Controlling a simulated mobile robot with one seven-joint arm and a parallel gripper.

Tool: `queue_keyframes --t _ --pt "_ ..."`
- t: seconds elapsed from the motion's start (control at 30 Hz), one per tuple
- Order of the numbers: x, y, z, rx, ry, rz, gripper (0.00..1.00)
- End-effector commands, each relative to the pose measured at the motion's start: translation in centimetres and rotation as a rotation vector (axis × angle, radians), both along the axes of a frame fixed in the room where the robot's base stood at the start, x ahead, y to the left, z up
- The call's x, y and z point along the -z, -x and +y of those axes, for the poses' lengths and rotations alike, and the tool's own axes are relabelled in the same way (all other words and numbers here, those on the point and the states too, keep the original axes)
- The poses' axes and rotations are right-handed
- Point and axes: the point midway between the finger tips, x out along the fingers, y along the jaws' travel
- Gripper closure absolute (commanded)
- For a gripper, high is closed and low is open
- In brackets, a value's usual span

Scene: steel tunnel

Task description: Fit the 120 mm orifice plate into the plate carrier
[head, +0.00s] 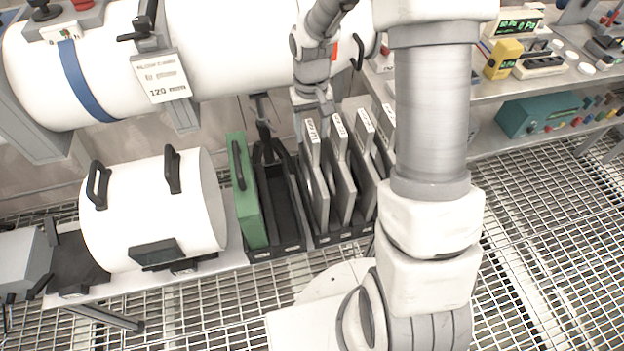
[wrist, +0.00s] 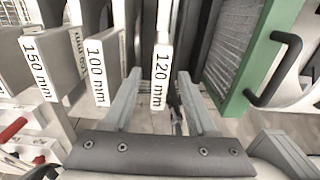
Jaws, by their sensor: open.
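The 120 mm orifice plate (head: 316,185) stands upright in the left slot of a black rack, its white label tab on top. In the wrist view its tab (wrist: 161,75) reads 120 mm and sits between the two fingers. My gripper (wrist: 157,95) is open around the tab, with a gap visible on both sides. In the head view my gripper (head: 316,108) is just above that plate's top, partly hidden by my wrist. A hanging sign (head: 163,77) on the white pipe (head: 240,45) reads 120 mm. I cannot pick out the plate carrier with certainty.
Other plates stand close by, including the 100 mm (wrist: 97,72) and 150 mm (wrist: 38,68) ones. A green-framed panel (head: 244,190) with a black handle stands left of the rack. A white cylinder (head: 150,210) lies further left. The shelf (head: 480,92) at right holds instruments.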

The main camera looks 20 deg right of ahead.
Motion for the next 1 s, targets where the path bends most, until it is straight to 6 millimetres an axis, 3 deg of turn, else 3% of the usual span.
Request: queue_keyframes --t 0.27,0.57,0.9,1.0 --pt "4.1 0.7 0.0 0.0 0.0 0.003 0.43" --pt "4.6 0.6 0.0 0.0 0.0 0.0 0.43" --pt "4.6 0.6 0.0 0.0 0.0 0.0 1.0" --pt "4.6 0.6 0.0 0.0 0.0 0.0 1.0"
